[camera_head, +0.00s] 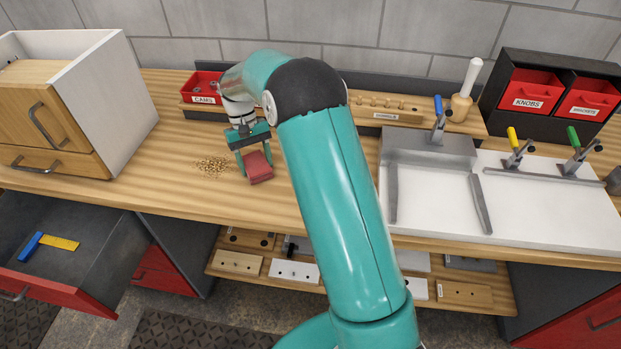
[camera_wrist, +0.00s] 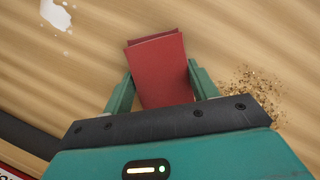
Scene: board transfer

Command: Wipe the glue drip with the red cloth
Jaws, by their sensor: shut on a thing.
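My gripper (camera_head: 256,165) is shut on the red cloth (camera_head: 258,168), a folded piece that hangs below the fingers over the wooden bench (camera_head: 170,115). In the wrist view the cloth (camera_wrist: 160,65) sits between the two green fingers of my gripper (camera_wrist: 159,88). I cannot tell whether its lower edge touches the bench. The glue drip (camera_wrist: 56,14) is a white, glossy patch on the bench at the top left of the wrist view, apart from the cloth. I do not see the drip in the head view, where my arm covers part of the bench.
A sawdust patch (camera_head: 212,166) lies just left of my gripper. A red CAMS bin (camera_head: 205,95) stands behind it. A wooden drawer cabinet (camera_head: 85,100) is at the left, with an open drawer (camera_head: 75,262) below. A white board with clamps (camera_head: 540,215) lies at the right.

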